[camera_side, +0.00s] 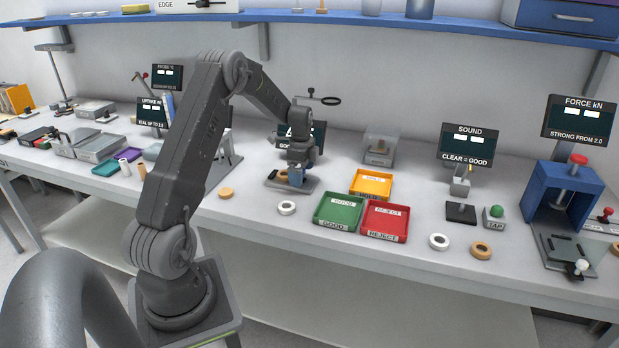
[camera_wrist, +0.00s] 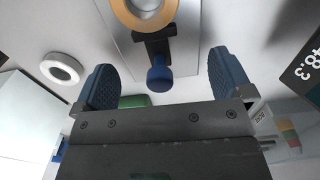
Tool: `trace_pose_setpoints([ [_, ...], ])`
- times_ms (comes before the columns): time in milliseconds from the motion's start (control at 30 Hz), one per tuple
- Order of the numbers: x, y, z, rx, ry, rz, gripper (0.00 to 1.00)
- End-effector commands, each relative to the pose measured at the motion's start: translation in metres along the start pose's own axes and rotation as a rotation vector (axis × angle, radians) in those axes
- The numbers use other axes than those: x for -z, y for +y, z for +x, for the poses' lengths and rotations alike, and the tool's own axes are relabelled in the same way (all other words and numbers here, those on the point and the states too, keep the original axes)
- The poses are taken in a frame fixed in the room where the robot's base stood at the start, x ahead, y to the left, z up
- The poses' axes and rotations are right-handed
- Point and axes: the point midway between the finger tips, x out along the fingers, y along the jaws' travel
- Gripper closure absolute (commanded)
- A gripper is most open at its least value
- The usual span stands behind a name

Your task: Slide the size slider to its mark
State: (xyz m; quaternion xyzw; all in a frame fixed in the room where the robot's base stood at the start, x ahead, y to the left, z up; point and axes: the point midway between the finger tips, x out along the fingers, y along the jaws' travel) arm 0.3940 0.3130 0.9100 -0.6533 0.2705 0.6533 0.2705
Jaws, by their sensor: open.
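My gripper (camera_side: 296,180) is open over the gauge plate (camera_side: 308,185) in the side view. In the wrist view its two blue fingers (camera_wrist: 160,80) stand apart, and a slider with a blue knob (camera_wrist: 161,75) on a dark bar shows between them in the picture. I cannot tell how far below the fingertips the knob lies. A tan ring (camera_wrist: 150,12) is at the far end of the bar on the pale plate (camera_wrist: 190,38), cut by the frame's top edge. No slider mark can be made out. A dark display (camera_wrist: 303,66) with upside-down digits is at the right.
A white ring (camera_side: 287,208) lies in front of the gauge. Green (camera_side: 318,219), red (camera_side: 405,237) and yellow (camera_side: 354,190) trays stand to the right. A tan ring (camera_side: 226,193) lies to the left. A display (camera_side: 318,136) stands behind my gripper, partly hidden.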

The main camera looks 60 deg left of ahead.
Motion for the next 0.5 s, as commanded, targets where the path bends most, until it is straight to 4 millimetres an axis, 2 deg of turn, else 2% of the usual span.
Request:
trace_pose_setpoints([
  [167,0.000,0.000,-0.005,0.002,0.000,0.000,0.02],
  [500,0.000,-0.001,-0.043,0.003,0.000,0.000,0.02],
])
